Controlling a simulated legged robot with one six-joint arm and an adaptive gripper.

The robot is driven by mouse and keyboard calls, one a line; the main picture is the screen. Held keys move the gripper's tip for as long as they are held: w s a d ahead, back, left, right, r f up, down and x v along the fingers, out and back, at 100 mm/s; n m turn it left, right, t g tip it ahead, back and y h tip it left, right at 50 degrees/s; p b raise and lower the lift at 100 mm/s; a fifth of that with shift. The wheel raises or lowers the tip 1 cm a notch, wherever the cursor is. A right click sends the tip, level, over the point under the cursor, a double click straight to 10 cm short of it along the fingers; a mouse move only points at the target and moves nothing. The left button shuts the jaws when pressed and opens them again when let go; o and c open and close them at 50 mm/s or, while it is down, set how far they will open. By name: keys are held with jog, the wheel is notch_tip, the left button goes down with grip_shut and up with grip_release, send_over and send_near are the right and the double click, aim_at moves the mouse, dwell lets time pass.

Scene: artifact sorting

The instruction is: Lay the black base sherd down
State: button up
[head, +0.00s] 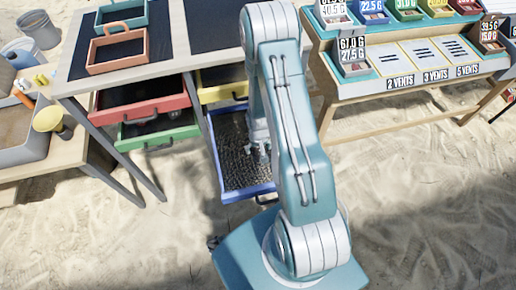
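My gripper (261,153) reaches down into or just above the open blue drawer (250,192), near its right side. It is small and partly covered by my arm, so I cannot tell whether its fingers are open or shut. I cannot make out the black base sherd; it may be hidden by the arm or blend with the drawer's dark, rough floor.
A red drawer (185,103), a green drawer (160,140) and a yellow drawer (222,93) also stand open under the dark-topped table. Trays (117,48) lie on that table. A sorting bench (420,95) with labelled bins stands right. A wash basin (20,150) is left.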

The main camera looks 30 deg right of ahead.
jog(key=shift+a, duration=0.15)
jog(key=shift+a+r, duration=0.1)
jog(key=shift+r, duration=0.25)
notch_tip(320, 180, up, 12)
notch_tip(320, 180, up, 9)
jog(key=t, duration=0.1)
send_over(258, 151)
jog(key=a, duration=0.2)
jog(key=s+a+r+n+t, duration=0.2)
jog(key=a+r, duration=0.2)
jog(key=r, duration=0.8)
jog(key=s+a+r+n+t, duration=0.1)
jog(key=s+a+r, duration=0.4)
jog(key=s+r, duration=0.7)
jog(key=shift+s+a+t, duration=0.25)
jog(key=shift+t, duration=0.55)
